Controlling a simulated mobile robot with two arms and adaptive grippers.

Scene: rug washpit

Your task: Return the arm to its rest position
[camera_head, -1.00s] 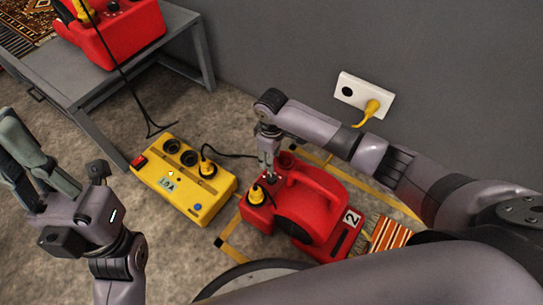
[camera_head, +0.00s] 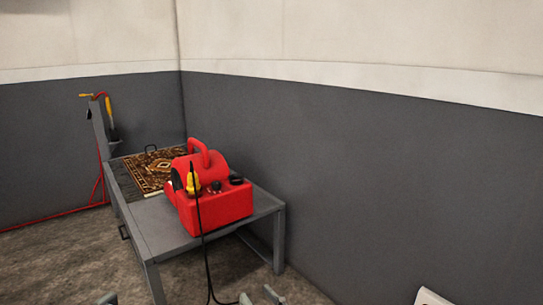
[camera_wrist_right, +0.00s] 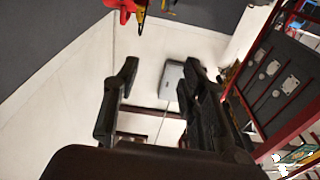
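My right gripper (camera_wrist_right: 160,68) fills the middle of the right wrist view. Its two dark fingers are apart, with nothing between them. In the head view only small grey tips show at the bottom edge, one at the left and a pair near the middle. I cannot tell for sure which arm each belongs to, nor whether the left gripper is open.
A red machine (camera_head: 222,203) with a yellow plug (camera_head: 192,183) stands on a grey metal table (camera_head: 165,235) beside a patterned rug (camera_head: 152,170). A dark cable hangs to the floor. Grey wall (camera_head: 370,170) lies right.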

